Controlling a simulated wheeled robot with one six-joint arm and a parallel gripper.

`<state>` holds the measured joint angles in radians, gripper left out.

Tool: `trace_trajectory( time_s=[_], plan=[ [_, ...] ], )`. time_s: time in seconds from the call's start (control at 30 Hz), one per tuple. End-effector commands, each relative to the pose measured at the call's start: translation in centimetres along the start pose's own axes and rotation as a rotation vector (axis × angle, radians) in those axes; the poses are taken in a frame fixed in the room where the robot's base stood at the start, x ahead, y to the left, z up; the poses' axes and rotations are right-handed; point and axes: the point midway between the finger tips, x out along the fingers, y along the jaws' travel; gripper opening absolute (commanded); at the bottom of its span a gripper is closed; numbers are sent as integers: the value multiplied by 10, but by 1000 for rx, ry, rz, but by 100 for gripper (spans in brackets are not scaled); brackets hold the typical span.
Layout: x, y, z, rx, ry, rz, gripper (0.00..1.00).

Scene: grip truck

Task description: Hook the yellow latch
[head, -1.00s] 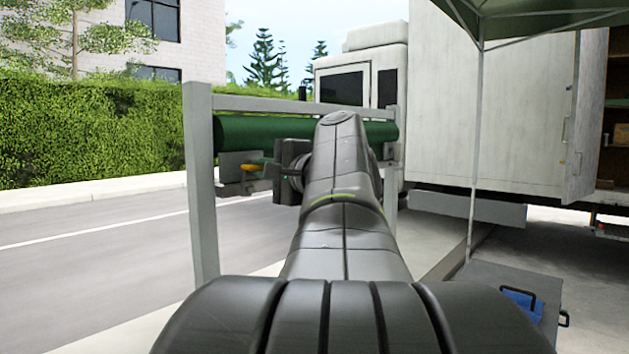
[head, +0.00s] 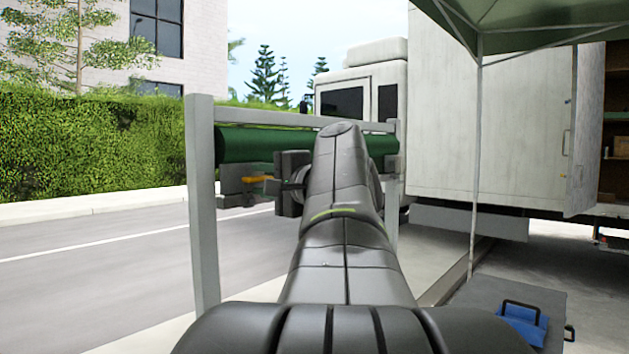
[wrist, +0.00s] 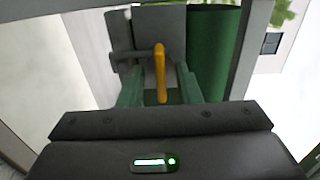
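The yellow latch (head: 253,179) is a small lever on a grey metal bracket, below a dark green roll on a grey frame. In the wrist view the yellow latch (wrist: 160,68) points toward my gripper, between its two greenish fingers. My gripper (wrist: 160,85) is open, with a finger on each side of the latch and a visible gap to each. In the head view my gripper (head: 270,187) is just right of the latch, and my arm hides part of it. I cannot tell whether the fingertips touch the bracket.
The grey frame (head: 203,220) has an upright post left of my arm and a top bar above the green roll (head: 262,145). A white truck (head: 500,125) and a canopy pole stand to the right.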

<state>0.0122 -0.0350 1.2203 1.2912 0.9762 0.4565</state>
Motion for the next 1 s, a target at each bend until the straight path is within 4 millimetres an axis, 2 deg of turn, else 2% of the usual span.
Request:
trace_trajectory(
  time_s=[0.27,1.0],
  plan=[
    [-7,-1,0,0,2,-2,31],
    [-108,0,-1,0,5,0,31]
  ],
)
